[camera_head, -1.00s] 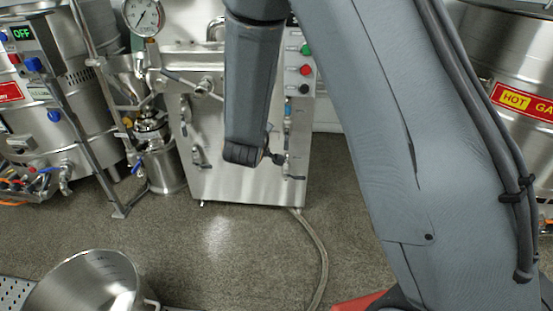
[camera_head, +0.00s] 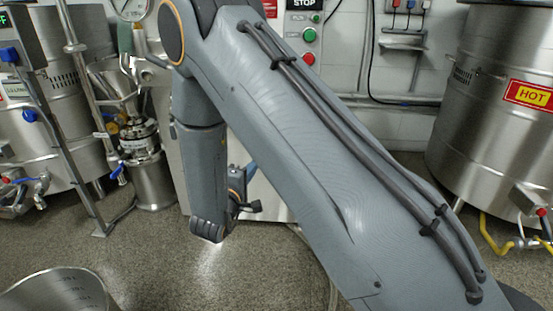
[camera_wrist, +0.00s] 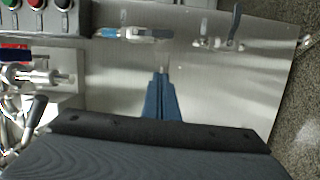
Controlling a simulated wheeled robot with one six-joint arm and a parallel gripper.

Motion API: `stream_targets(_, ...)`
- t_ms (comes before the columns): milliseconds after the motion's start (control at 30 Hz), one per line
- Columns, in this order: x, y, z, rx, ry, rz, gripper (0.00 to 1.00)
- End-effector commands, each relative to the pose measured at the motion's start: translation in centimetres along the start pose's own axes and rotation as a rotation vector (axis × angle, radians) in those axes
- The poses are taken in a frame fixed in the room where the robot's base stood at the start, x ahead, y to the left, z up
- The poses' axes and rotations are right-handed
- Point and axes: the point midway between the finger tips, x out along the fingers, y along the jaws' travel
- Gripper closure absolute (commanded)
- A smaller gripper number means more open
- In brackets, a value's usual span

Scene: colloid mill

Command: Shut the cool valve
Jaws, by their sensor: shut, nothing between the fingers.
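My gripper (camera_wrist: 161,98) shows its blue fingers together and empty, in front of the brushed steel panel (camera_wrist: 205,85) of the mill in the wrist view. Two small valves sit above the fingertips in that view: one with a blue and steel body (camera_wrist: 132,33) at the upper middle, and one with a lever (camera_wrist: 236,28) at the upper right. Both are apart from the fingers. I cannot read which is the cool valve. In the head view my arm hides most of the panel, and only a bit of blue finger (camera_head: 251,171) shows beside my wrist.
A steel tank with a HOT sign (camera_head: 528,96) stands right, a steel pot (camera_head: 60,292) lower left. Grey floor lies between.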

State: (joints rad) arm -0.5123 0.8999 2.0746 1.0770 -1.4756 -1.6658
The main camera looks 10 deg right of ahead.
Motion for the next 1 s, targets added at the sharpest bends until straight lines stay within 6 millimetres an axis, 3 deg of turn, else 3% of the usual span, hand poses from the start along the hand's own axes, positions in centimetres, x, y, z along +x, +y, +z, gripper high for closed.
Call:
stream_targets(467,0.4,-0.1,0.1,-0.005,-0.003,0.005,1.0)
stream_targets(667,3.2,-0.2,0.1,-0.003,-0.006,0.006,1.0)
stream_targets(1000,9.8,-0.3,0.1,-0.003,-0.005,0.006,1.0)
